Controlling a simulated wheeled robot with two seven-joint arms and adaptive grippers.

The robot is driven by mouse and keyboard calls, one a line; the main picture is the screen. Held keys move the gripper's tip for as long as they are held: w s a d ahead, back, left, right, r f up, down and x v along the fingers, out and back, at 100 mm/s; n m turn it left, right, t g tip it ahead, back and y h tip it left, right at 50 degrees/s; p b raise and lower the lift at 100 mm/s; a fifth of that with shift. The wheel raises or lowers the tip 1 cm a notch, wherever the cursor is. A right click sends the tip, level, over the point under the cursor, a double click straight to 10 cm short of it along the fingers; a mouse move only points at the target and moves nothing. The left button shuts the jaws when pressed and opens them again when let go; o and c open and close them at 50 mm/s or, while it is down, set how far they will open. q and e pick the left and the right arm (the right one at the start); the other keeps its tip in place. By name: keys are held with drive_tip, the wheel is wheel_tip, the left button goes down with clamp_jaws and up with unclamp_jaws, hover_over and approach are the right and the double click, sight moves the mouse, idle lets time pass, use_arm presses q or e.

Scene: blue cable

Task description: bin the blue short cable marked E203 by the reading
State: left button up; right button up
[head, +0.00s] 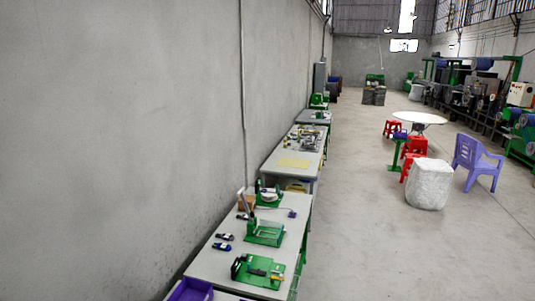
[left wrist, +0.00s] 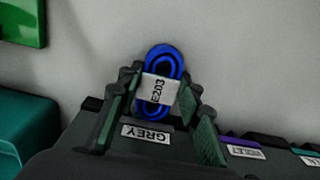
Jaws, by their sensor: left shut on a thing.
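In the left wrist view, my left gripper (left wrist: 163,82) is shut on a coiled blue cable (left wrist: 163,52). The cable is a short oval bundle with a white tag (left wrist: 159,90) reading E203, turned sideways. It stands up between the two fingers. Below it in the picture is a label reading GREY (left wrist: 145,133) on a dark front; how far below the cable it lies I cannot tell. Neither gripper shows in the head view, and my right gripper is in no view.
In the left wrist view, a teal container (left wrist: 25,125) stands at left, and labels like VIOLET (left wrist: 246,152) continue at right. In the head view, a grey table (head: 212,261) along the wall holds green fixtures (head: 265,233) and small dark-blue items (head: 222,246).

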use_arm(q)
drive_tip(key=shift+d, duration=0.1)
drive_tip(key=shift+c, duration=0.4)
drive_tip(key=shift+s+d+p, duration=0.1)
drive_tip(key=shift+s+d, duration=0.1)
drive_tip(key=shift+d, duration=0.55)
drive_tip(key=shift+s+d+p, duration=0.15)
drive_tip(key=shift+s+d, duration=0.1)
drive_tip(key=shift+d, duration=0.45)
drive_tip(key=shift+s+d+p, duration=0.1)
drive_tip(key=shift+s+d, duration=0.1)
drive_tip(key=shift+d, duration=0.55)
drive_tip(key=shift+r, duration=0.1)
drive_tip(key=shift+r+p, duration=1.85)
drive_tip(key=shift+r, duration=1.05)
